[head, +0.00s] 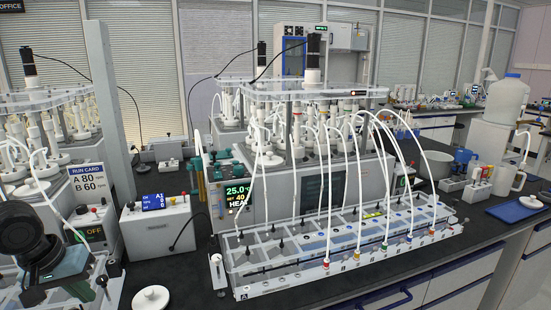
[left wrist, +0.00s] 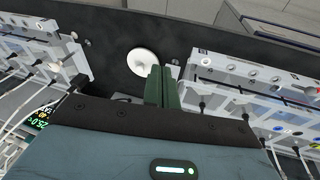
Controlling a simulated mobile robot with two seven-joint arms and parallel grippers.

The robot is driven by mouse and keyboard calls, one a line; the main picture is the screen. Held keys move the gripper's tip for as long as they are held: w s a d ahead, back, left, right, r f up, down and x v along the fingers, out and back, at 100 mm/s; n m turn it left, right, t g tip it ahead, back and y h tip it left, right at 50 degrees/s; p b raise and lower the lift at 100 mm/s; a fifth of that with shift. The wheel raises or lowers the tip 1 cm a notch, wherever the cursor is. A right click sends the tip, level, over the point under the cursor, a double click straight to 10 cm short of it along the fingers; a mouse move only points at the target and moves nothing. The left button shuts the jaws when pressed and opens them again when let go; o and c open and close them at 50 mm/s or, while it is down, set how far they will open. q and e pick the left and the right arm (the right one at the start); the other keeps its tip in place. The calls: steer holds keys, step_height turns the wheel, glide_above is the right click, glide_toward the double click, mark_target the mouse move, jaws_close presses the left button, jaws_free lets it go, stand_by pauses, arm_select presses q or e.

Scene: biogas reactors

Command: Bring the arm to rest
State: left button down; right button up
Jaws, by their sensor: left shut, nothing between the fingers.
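My left gripper (head: 34,296) is at the lower left of the head view, at the end of a black arm link, above the left reactor's tube rack (head: 88,290). In the left wrist view its two dark green fingers (left wrist: 161,72) lie together with no gap and hold nothing. The fingertips show near a white round lid (left wrist: 142,62) on the dark bench; I cannot tell the height between them. The same lid shows in the head view (head: 150,299). My right gripper is in neither view.
A long clear rack (head: 345,245) with white tubes and coloured ends stands before the middle reactor. A grey control box (head: 157,222) and a run card (head: 87,182) stand near the left arm. The bench front (head: 420,268) is bare. A blue tray (head: 517,208) lies at right.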

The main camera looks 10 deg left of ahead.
arm_select(q)
steer(key=s+a+f+m+t, duration=0.1)
steer(key=s+f, duration=0.1)
steer(key=f, duration=0.6)
steer(key=s+a+f+t, duration=0.1)
steer(key=s+a+f, duration=0.15)
steer(key=f, duration=0.45)
steer(key=s+d+f+m, duration=0.1)
steer(key=s+d+f, duration=0.25)
steer(key=f, duration=0.25)
steer(key=s+d+f+m, duration=0.1)
steer(key=s+d+f, duration=0.1)
steer(key=s+f, duration=0.35)
steer(key=s+d+f+m+t, duration=0.1)
steer(key=s+d+f, duration=0.1)
steer(key=d, duration=0.5)
steer(key=s+d+f+m+t, duration=0.1)
steer(key=s+d+f, duration=0.2)
steer(key=d, duration=0.5)
steer(key=s+d+f+m+t, duration=0.1)
steer(key=s+d+f, duration=0.2)
steer(key=d, duration=0.5)
steer(key=shift+s+m+t+h, duration=0.3)
steer(key=shift+t, duration=0.1)
steer(key=shift+a, duration=0.15)
